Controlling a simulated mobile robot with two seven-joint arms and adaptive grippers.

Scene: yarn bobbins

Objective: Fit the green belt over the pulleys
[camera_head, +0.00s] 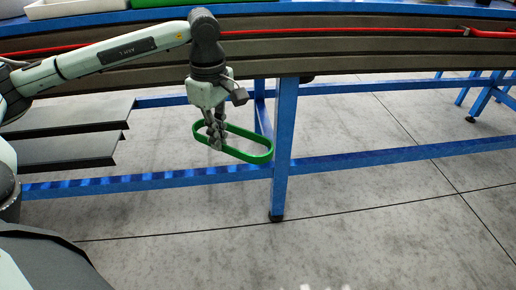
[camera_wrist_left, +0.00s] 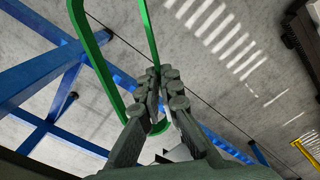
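The green belt (camera_head: 238,153) is a long oval loop held in the air in front of the blue-legged workbench. I cannot make out any pulleys in either view. My right gripper is not in view.
The bench's blue leg (camera_head: 283,150) stands just behind the belt's right end, and a blue crossbar (camera_head: 370,158) runs low. A red strip (camera_head: 350,33) runs along the bench's brown side. Trays (camera_head: 75,8) sit at the top left. The grey floor in front is clear.

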